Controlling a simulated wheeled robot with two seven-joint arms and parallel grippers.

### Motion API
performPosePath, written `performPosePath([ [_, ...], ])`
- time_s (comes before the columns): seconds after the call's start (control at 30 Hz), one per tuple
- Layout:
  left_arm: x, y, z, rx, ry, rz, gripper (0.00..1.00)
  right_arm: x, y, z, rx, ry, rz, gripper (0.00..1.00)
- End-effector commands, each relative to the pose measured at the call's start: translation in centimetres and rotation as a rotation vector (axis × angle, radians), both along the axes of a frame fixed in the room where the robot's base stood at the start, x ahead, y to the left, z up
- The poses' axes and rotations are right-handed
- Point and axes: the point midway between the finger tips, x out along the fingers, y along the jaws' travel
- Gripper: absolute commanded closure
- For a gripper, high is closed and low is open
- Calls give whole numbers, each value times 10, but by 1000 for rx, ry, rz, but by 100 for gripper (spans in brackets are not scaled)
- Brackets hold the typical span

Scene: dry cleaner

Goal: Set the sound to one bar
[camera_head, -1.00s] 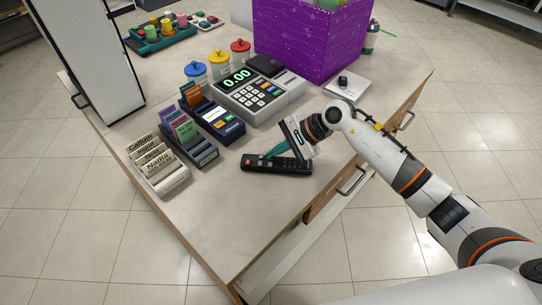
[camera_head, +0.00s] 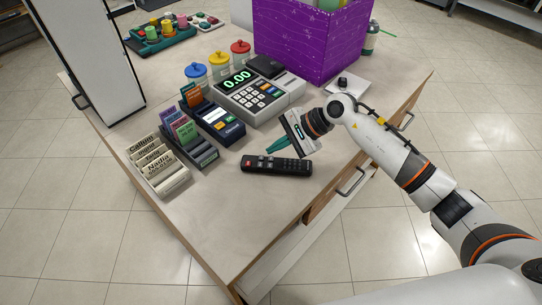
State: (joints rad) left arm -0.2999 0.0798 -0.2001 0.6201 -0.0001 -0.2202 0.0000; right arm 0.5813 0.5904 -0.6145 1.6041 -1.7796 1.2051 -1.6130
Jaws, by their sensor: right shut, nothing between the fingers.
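A black remote control (camera_head: 276,165) with rows of small buttons and a red button at its left end lies flat on the counter. My right gripper (camera_head: 270,151) has its teal fingertips together and empty. The fingertips are just above and behind the remote's upper edge in the picture, and they seem apart from it. No sound bars or screen showing a sound level can be made out. My left gripper is not in the picture.
Name-card holder (camera_head: 159,168), ticket rack (camera_head: 190,145), card terminal (camera_head: 214,119) and cash register (camera_head: 252,93) stand left of and behind the remote. A purple box (camera_head: 312,38) stands at the back. Bare counter (camera_head: 225,215) lies in front.

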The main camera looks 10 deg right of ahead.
Motion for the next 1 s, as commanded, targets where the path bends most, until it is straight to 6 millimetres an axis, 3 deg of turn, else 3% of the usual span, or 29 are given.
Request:
performPosePath([
  [0.4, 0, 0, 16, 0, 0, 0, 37, 0, 0, 41, 0, -2, 0, 100],
  [1.0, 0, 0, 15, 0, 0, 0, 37, 0, 0, 41, 0, 0, 0, 100],
])
